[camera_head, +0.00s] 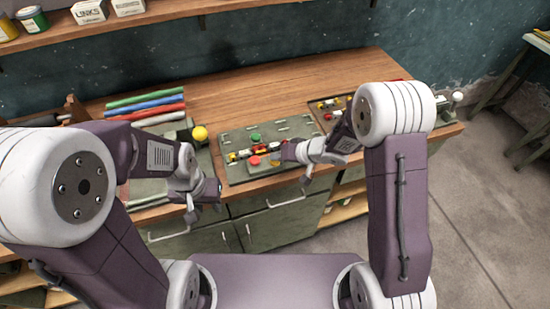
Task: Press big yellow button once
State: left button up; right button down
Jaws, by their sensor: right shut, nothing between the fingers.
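A round yellow knob or button (200,133) shows at the left of the bench, on a dark base beside the coloured rods. A grey-green panel (232,172) lies in the middle of the bench with a green button (256,138), a red button (254,161) and a row of small coloured parts. A small yellow patch (274,159) shows beside my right gripper, partly hidden by it. My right gripper (284,154) is shut and empty over the panel's right part; contact cannot be told. My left gripper (197,210) hangs at the bench's front edge, below the yellow knob; its opening is unclear.
Green, blue and red rods (147,105) lie at the back left. A second tray (324,107) with small parts sits to the right, partly behind my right arm. Drawers with handles (285,198) front the wooden bench (290,80). The bench's back middle is clear.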

aim_at(277, 162)
jog(key=shift+r+p, duration=1.3)
jog(key=shift+p, duration=0.3)
notch_tip(277, 162, up, 5)
jog(key=p, duration=0.6)
jog(key=shift+f, duration=0.1)
